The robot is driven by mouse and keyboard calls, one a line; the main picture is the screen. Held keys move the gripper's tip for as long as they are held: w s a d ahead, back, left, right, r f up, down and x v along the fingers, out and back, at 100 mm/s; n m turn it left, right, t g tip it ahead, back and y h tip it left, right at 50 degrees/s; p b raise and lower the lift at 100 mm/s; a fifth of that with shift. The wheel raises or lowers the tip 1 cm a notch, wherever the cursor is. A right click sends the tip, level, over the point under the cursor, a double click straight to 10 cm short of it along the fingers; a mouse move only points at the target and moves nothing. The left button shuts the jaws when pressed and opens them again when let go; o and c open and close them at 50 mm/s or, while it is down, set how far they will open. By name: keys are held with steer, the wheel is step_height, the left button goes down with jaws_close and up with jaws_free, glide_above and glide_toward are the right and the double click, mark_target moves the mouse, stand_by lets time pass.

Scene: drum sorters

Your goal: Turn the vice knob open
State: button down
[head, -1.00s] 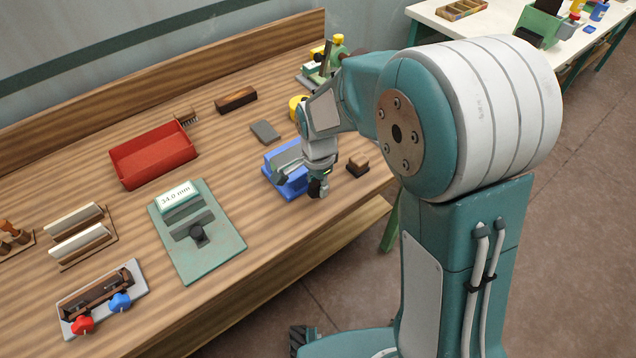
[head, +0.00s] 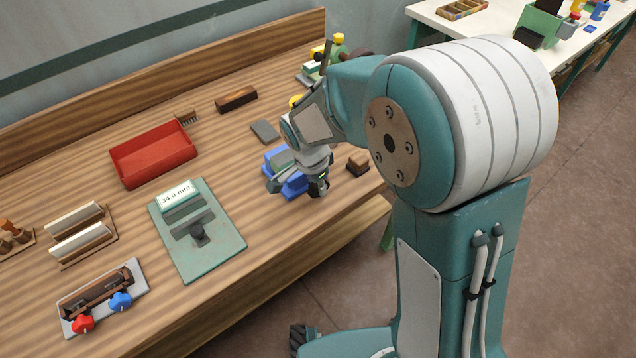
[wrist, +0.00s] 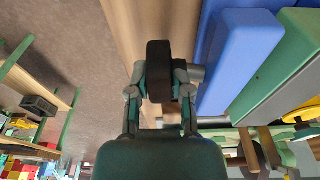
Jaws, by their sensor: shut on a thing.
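The blue vice (head: 272,184) stands near the bench's front edge in the head view, partly behind my gripper. Its blue side also shows in the wrist view (wrist: 240,55). The dark round vice knob (wrist: 158,62) sits between my fingertips in the wrist view, on a short grey shaft. My gripper (wrist: 160,92) is shut on the knob, a finger at each side of it. In the head view my gripper (head: 318,186) is at the front of the vice and largely hides the knob.
A small brown block (head: 358,165) lies just right of my gripper. A green gauge plate (head: 222,250) with a "34.0 mm" display lies to the left, and a red tray (head: 153,163) behind it. A grey flat piece (head: 265,132) lies behind the vice.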

steer(key=t+h, duration=0.1)
steer(key=h, duration=0.1)
steer(key=t+h, duration=0.2)
steer(key=shift+s+a, duration=0.1)
steer(key=shift+a, duration=0.3)
steer(key=t+h, duration=0.2)
steer(key=h, duration=0.2)
steer(key=shift+s+a+f+t, duration=0.15)
steer(key=shift+f+t, duration=0.1)
steer(key=shift+t, duration=0.15)
steer(key=shift+h, duration=0.3)
steer(key=c, duration=0.8)
jaws_free()
steer(key=shift+a, duration=0.1)
